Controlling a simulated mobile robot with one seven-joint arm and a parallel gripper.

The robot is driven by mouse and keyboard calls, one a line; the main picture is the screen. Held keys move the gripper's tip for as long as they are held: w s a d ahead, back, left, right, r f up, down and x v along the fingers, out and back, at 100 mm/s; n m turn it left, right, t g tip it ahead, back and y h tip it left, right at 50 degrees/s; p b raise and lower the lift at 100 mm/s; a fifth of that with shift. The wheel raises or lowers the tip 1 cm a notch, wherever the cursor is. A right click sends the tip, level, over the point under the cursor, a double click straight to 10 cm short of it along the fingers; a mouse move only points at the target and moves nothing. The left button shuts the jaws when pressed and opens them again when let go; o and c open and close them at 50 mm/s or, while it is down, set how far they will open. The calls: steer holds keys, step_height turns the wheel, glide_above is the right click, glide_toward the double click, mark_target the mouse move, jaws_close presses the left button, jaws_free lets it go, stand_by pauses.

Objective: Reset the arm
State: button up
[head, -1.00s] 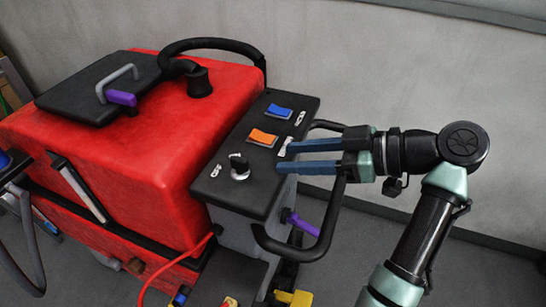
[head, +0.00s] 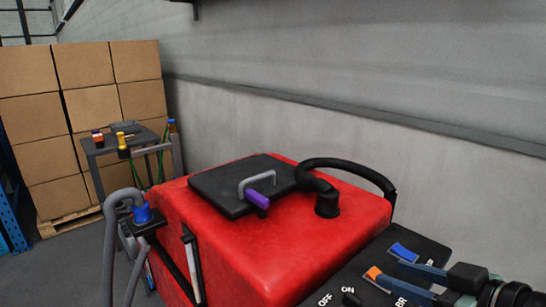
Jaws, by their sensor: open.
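My gripper (head: 421,281) is at the lower right of the head view, its two blue fingers apart and nothing between them. It is over or beside the black control panel (head: 345,275) of the red scrubber tank (head: 245,245). A blue rocker switch (head: 404,252) lies just beyond the upper finger. An orange switch (head: 373,273) lies close to the tip of the lower finger; I cannot tell whether they touch. The lower part of the panel and most of my arm are cut off by the frame edge.
A black lid (head: 225,184) with a grey handle and purple latch, and a black hose (head: 350,164), top the tank. A grey hose with a blue collar (head: 142,214) stands at left. Behind are a small table (head: 100,149) and stacked cardboard boxes (head: 28,118). A wall runs behind.

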steer(key=w+a+r+m+t+h, duration=0.25)
steer(key=a+r, duration=0.25)
steer(key=r, duration=0.3)
steer(key=w+a+r+m+t+h, duration=0.1)
steer(key=w+a+r+t+h, duration=0.3)
steer(key=r, duration=0.4)
steer(key=s+a+r+m+t, duration=0.1)
steer(key=s+a+r+t, duration=0.3)
steer(key=s+a+r, duration=0.2)
steer(key=s+a+r+m+t, duration=0.1)
steer(key=s+a+r+t, duration=0.4)
steer(key=r, duration=0.8)
steer(key=s+a+y, duration=0.1)
steer(key=s+a, duration=0.1)
steer(key=s, duration=0.2)
steer(key=shift+s+p, duration=0.35)
